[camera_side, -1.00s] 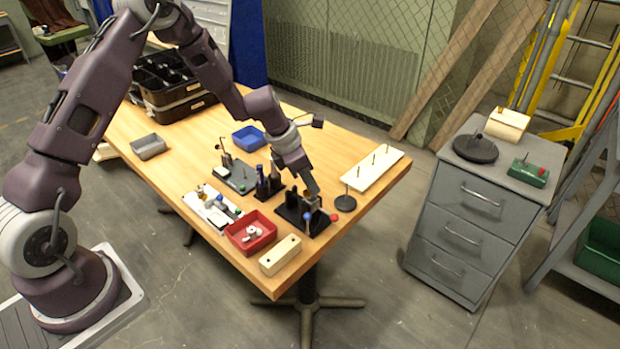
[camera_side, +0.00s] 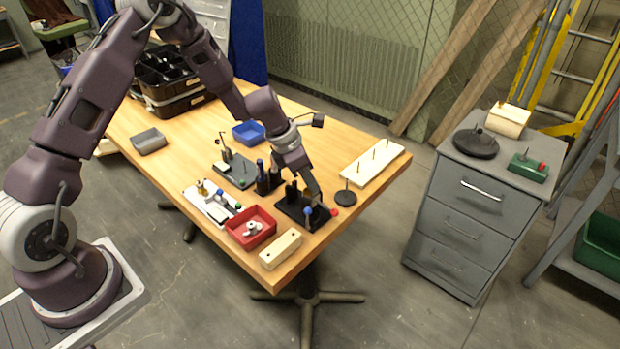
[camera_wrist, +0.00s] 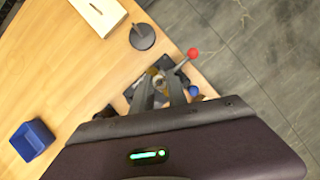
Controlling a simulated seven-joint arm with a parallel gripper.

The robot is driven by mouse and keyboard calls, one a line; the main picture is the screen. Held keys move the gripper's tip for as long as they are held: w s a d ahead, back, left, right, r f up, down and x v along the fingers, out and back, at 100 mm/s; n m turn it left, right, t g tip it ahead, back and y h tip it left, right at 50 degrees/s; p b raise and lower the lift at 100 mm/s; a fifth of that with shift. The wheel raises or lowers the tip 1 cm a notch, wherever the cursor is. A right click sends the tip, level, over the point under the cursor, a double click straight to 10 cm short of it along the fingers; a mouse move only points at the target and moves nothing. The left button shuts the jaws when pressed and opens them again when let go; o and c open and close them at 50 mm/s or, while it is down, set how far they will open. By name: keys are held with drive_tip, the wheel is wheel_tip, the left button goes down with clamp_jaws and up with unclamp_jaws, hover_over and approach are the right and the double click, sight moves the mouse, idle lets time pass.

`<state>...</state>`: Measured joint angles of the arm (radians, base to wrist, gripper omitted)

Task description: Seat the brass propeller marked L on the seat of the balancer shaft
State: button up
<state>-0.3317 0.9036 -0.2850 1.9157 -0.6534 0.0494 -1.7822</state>
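My gripper (camera_side: 317,197) is low over a black-based fixture (camera_side: 292,208) near the table's front right corner. In the wrist view, the two grey fingers of my gripper (camera_wrist: 160,92) stand apart, with a small grey and brass-coloured part (camera_wrist: 157,80) between or just beyond them. This may be the brass propeller; no L mark is readable. I cannot tell whether the fingers touch it. The fixture carries a red knob (camera_wrist: 193,53) and a blue ball (camera_wrist: 194,90). The shaft and its seat are hidden by the fingers or too small to make out.
A dark round stand with a rod (camera_side: 345,198) is right of the fixture, and a white board with pegs (camera_side: 372,163) is behind it. A red bin (camera_side: 236,238) with small white parts and a cream block (camera_side: 281,248) are in front left. A blue bin (camera_wrist: 32,141) stands farther off.

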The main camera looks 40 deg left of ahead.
drive_tip(key=o, duration=0.5)
drive_tip(key=shift+r, duration=0.1)
drive_tip(key=v, duration=0.7)
drive_tip(key=w+v, duration=0.1)
drive_tip(key=v, duration=0.2)
drive_tip(key=shift+d+r, duration=0.25)
drive_tip(key=shift+r, duration=0.35)
